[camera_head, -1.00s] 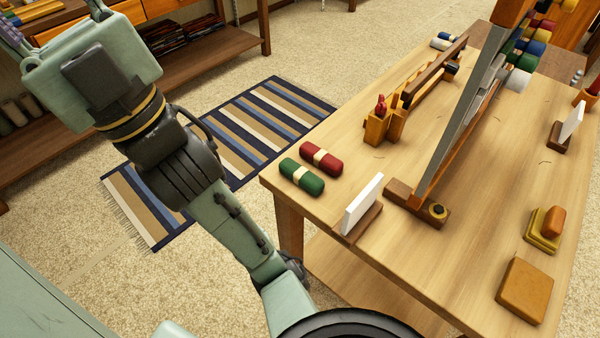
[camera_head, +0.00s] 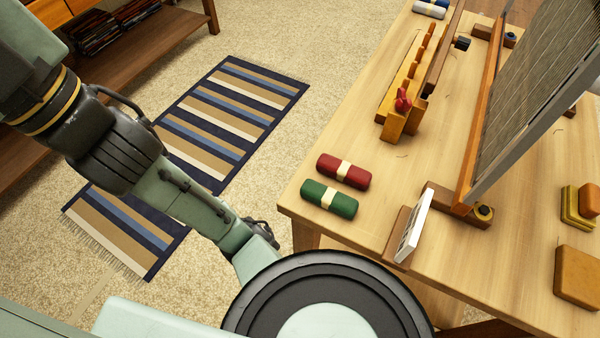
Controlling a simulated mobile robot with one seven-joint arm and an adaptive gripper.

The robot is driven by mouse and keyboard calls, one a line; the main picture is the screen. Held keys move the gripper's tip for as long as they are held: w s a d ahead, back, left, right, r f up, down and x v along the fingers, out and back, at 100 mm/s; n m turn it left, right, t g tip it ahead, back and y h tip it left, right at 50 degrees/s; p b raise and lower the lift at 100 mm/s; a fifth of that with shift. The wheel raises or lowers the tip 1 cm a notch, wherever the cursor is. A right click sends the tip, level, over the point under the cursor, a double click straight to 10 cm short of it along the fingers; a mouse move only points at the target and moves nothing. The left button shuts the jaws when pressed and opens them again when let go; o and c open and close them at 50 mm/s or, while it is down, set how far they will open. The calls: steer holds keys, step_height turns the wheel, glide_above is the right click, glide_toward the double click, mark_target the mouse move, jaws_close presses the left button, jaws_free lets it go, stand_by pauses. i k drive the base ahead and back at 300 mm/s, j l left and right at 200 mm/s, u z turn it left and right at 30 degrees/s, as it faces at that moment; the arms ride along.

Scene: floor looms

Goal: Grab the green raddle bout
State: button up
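The green raddle bout (camera_head: 329,199) is a short rounded green bundle with a cream band around its middle. It lies on the near left corner of the wooden table (camera_head: 450,265). A red bundle of the same shape (camera_head: 343,171) lies just behind it, very close. My arm crosses the left and bottom of the view, with a large round dark-rimmed part of it in front of the table's near corner. The fingers of my gripper do not show. Nothing of mine touches the green bundle.
A white card in a wooden stand (camera_head: 414,226) stands right of the bundles. A tall loom frame (camera_head: 484,110) rises behind it. A wooden rack (camera_head: 403,97) stands farther back. Yellow-brown blocks (camera_head: 578,277) lie at right. A striped rug (camera_head: 225,110) lies on the floor at left.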

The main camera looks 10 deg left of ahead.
mark_target(331, 199)
steer(key=i+j, duration=0.15)
steer(key=j, duration=0.3)
steer(key=i+j, duration=0.15)
steer(key=j, duration=0.3)
steer(key=i+j, duration=0.15)
steer(key=j, duration=0.25)
steer(key=i+j, duration=0.15)
steer(key=j, duration=0.3)
steer(key=i+j, duration=0.2)
steer(key=j, duration=0.25)
steer(key=i+j, duration=0.15)
steer(key=j, duration=0.3)
steer(key=i+j, duration=0.15)
steer(key=j, duration=0.3)
steer(key=i+j, duration=0.15)
steer(key=j, duration=0.25)
steer(key=i+j+z, duration=0.1)
steer(key=j+z, duration=0.5)
steer(key=j, duration=0.25)
steer(key=z, duration=1.75)
steer(key=i+j, duration=0.05)
steer(key=j, duration=0.05)
